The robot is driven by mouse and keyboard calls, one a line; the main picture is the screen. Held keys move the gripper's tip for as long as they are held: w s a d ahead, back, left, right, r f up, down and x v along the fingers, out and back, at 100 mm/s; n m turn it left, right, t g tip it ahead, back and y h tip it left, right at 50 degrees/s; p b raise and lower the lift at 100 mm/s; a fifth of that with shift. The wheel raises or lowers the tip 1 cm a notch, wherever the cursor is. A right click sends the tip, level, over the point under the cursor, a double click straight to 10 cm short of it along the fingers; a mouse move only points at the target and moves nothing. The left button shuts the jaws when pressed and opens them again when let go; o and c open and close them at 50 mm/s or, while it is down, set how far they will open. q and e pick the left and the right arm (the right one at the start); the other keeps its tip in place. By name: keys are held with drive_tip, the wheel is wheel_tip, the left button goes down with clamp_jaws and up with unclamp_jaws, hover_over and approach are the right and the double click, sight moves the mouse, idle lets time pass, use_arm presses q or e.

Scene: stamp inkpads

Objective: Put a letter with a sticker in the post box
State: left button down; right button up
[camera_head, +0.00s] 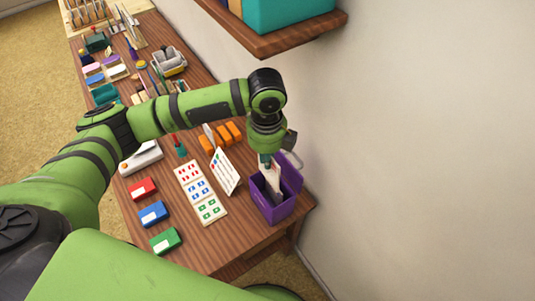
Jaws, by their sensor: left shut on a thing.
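The purple post box (279,211) stands near the table's near right corner with its lid (291,175) up. My left gripper (266,159) points down over the box's opening and is shut on a pale letter (273,178). The letter is upright, its lower part inside the box. Any sticker on it is too small to make out. A flat sheet of red, blue and green stickers (200,191) lies left of the box, with a white card with coloured marks (225,171) standing beside it. My right gripper is not in view.
Red (143,189), blue (153,214) and green (165,240) boxes line the left table edge. Orange blocks (230,133) stand behind the card. A wall closes the right side, and a shelf (290,34) overhangs the back. The far table is crowded.

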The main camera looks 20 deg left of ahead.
sight(268, 179)
use_arm(q)
wheel_tip(268, 179, down, 4)
drive_tip(key=shift+w+r+b, duration=0.15)
drive_tip(key=shift+b, duration=0.6)
wheel_tip(268, 179, down, 3)
drive_tip(key=shift+f+b, duration=0.2)
drive_tip(key=shift+b, duration=0.45)
drive_tip(key=shift+f+b, duration=0.4)
drive_tip(key=shift+f, duration=0.6)
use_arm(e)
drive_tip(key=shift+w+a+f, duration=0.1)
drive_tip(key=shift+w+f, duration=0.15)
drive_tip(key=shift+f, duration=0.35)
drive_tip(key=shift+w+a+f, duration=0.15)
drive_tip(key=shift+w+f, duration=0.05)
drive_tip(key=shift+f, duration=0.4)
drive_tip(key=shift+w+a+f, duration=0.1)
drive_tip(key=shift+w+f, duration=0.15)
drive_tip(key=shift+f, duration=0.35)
use_arm(q)
drive_tip(key=c, duration=1.3)
unclamp_jaws()
drive_tip(key=shift+o, duration=0.2)
drive_tip(key=shift+r, duration=0.1)
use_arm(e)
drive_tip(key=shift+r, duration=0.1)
